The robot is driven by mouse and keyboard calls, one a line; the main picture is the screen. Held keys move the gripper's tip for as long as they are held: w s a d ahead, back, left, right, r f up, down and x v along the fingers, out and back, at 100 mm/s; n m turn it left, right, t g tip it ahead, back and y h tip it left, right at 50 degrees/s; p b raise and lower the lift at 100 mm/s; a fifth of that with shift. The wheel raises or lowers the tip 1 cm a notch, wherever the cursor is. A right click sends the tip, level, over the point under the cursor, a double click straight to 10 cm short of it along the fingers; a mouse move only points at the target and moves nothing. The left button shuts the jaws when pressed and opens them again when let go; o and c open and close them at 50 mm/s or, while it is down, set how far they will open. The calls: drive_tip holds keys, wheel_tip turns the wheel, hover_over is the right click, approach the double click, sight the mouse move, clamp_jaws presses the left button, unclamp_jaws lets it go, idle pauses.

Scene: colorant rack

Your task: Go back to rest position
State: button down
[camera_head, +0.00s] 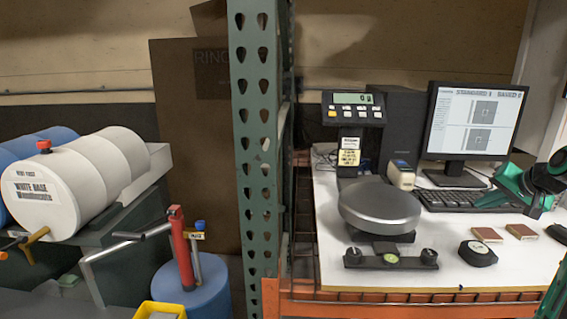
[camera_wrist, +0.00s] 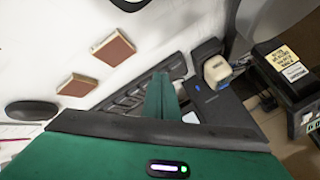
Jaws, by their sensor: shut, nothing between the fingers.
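My gripper (camera_head: 484,201) is green and dark and reaches in from the right edge in the head view. It is over the right part of the white table (camera_head: 325,262), close to the keyboard (camera_head: 455,199). In the wrist view my gripper (camera_wrist: 160,97) shows as green fingers brought together with nothing between them. The keyboard (camera_wrist: 140,88) lies behind the fingers there. Whether the gripper touches the keyboard cannot be told.
A monitor (camera_head: 474,120) stands behind the keyboard. A scale with a round metal pan (camera_head: 380,205) and display (camera_head: 352,98) stands left. A green perforated post (camera_head: 262,150) rises left of the table.

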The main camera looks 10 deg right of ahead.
drive_tip(key=s+a+f+n+g, duration=0.1)
drive_tip(key=s+a, duration=0.1)
drive_tip(key=a, duration=0.2)
drive_tip(key=s+a+f+g, duration=0.1)
drive_tip(key=s+a+g, duration=0.1)
drive_tip(key=a, duration=0.3)
drive_tip(key=s+a+f+n+g, duration=0.1)
drive_tip(key=s+a+f, duration=0.1)
drive_tip(key=a, duration=0.3)
drive_tip(key=shift+s+a+n+y, duration=0.2)
drive_tip(key=shift+s+n+y, duration=0.1)
drive_tip(key=shift+s, duration=0.6)
drive_tip(key=s+a+f+g, duration=0.1)
drive_tip(key=s+a+g, duration=0.1)
drive_tip(key=s+a, duration=0.3)
drive_tip(key=s+a+f+n+g+y, duration=0.1)
drive_tip(key=s+a, duration=0.5)
drive_tip(key=s, duration=0.6)
drive_tip(key=shift+s+f+n+g, duration=0.3)
drive_tip(key=shift+f+g, duration=0.4)
drive_tip(key=shift+g, duration=0.4)
drive_tip(key=shift+w+d+f, duration=0.1)
drive_tip(key=shift+w+f, duration=0.15)
drive_tip(key=shift+w, duration=0.4)
